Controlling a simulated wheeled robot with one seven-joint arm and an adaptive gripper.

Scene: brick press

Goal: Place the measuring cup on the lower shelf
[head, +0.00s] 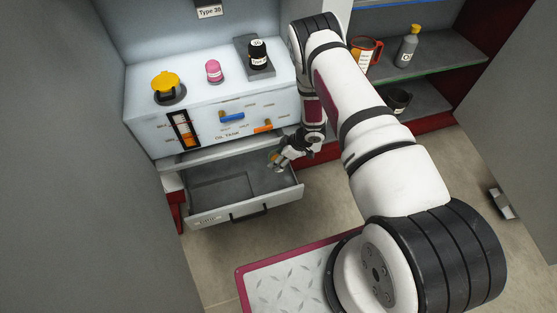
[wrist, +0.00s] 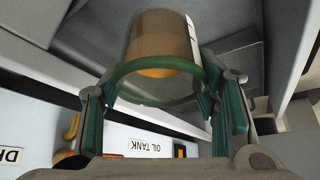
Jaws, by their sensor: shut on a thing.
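The measuring cup (wrist: 160,45) shows in the wrist view as a see-through cup with a brownish tint and a pale label edge. My gripper (wrist: 160,95) is shut on it, with green-padded fingers on both sides near the cup's rim. In the head view, my gripper (head: 279,160) is above the right part of an open drawer (head: 240,208); the cup is too small and covered there to make out well. The lower shelf (head: 425,108) is at the right, partly hidden behind my arm.
A dark cup (head: 398,101) stands on the lower shelf. The white oil tank cabinet (head: 225,135) carries a yellow cap, a pink bottle and a black bottle. Floor lies open right of the drawer.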

